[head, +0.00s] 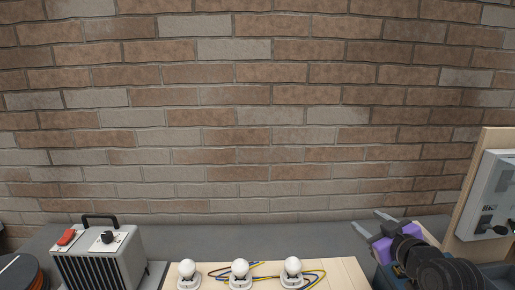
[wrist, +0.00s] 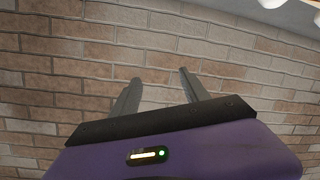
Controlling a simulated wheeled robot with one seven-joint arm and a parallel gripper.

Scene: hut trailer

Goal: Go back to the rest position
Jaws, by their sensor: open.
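My gripper (head: 373,223) is at the lower right of the head view, above the right end of the grey worktop (head: 250,236). Its two grey fingers are spread apart with nothing between them. In the wrist view the open fingers (wrist: 158,88) point at the bare brick wall (wrist: 90,50), and the purple gripper body fills the bottom.
A wooden board (head: 345,272) with three white bulbs (head: 240,268) and coloured wires lies left of my arm. A grey box with a handle (head: 100,258) and a dark reel (head: 20,272) stand at the left. A wooden panel with a grey switch box (head: 490,195) stands close on the right.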

